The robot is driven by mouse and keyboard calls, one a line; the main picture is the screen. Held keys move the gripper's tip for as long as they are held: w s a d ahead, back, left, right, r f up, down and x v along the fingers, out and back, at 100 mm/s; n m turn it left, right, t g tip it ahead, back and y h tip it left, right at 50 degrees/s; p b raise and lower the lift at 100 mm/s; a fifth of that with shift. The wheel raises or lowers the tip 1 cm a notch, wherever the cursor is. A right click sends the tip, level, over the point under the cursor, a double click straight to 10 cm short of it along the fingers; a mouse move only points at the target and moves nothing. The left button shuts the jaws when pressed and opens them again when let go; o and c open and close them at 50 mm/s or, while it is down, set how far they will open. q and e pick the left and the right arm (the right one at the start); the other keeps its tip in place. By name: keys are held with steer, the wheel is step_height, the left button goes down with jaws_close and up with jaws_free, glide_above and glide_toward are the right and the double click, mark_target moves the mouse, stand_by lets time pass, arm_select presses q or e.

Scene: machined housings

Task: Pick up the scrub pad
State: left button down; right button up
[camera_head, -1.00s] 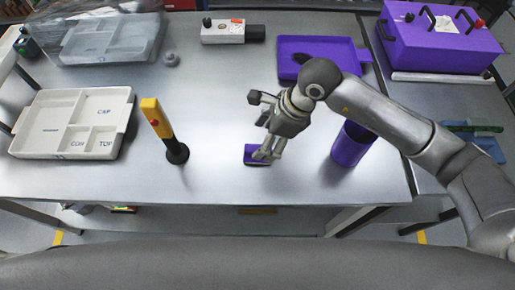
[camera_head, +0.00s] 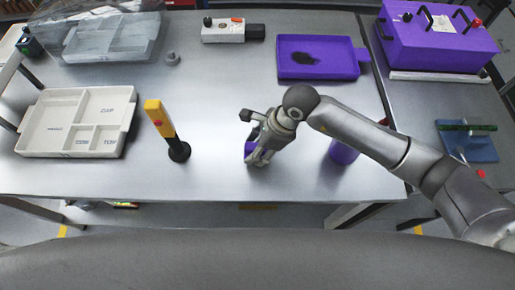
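A small purple block (camera_head: 249,148), which I take to be the scrub pad, is at the front middle of the steel table. My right gripper (camera_head: 257,158) is right over it, pointing down, and its fingers hide most of the block. Only the block's left part shows. I cannot tell whether the fingers are closed on it, or whether it still rests on the table. My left gripper is not in view.
A purple cup (camera_head: 343,152) stands just right of my gripper, partly under my arm. A yellow-and-black upright tool (camera_head: 160,122) stands to the left. A white divided tray (camera_head: 60,112) lies farther left, a purple tray (camera_head: 340,62) behind. Bare table lies between.

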mark_target(255, 146)
steer(key=c, duration=0.4)
steer(key=shift+c, duration=0.2)
steer(key=shift+r, duration=0.5)
step_height(255, 146, up, 2)
steer(key=shift+d+r+b, duration=0.1)
steer(key=shift+r+b, duration=0.05)
steer(key=shift+b, duration=0.3)
steer(key=s+d+r+b, duration=0.4)
steer(key=s+d+r, duration=0.5)
steer(key=s, duration=0.1)
steer(key=shift+d+r, duration=0.35)
